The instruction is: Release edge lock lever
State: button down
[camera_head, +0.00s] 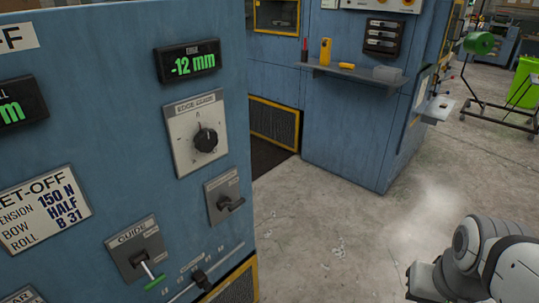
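A small grey plate with a dark lever (231,205) is on the front of the blue machine, below the rotary knob. The lever points to the right; the label above it is too small to read, so I cannot confirm it is the edge lock lever. Below left is a plate marked GUIDE (136,250) with a green-ended lever (154,282) tilted down to the right. The display above (188,61) reads -12 mm. My arm shows at the bottom right, well apart from the panel; no gripper fingers can be made out.
The rotary knob plate (197,134) and a dark slider handle (201,280) are close to the levers. A shelf (352,73) with small items juts from a blue cabinet behind. The concrete floor (330,235) between panel and arm is open.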

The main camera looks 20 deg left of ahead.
aim_at(231, 207)
jog(key=u, duration=0.55)
jog(key=i, duration=0.8)
jog(key=u, duration=0.5)
jog(key=k, duration=0.95)
jog(key=u, duration=0.15)
jog(key=i, duration=0.95)
jog(key=z, duration=0.05)
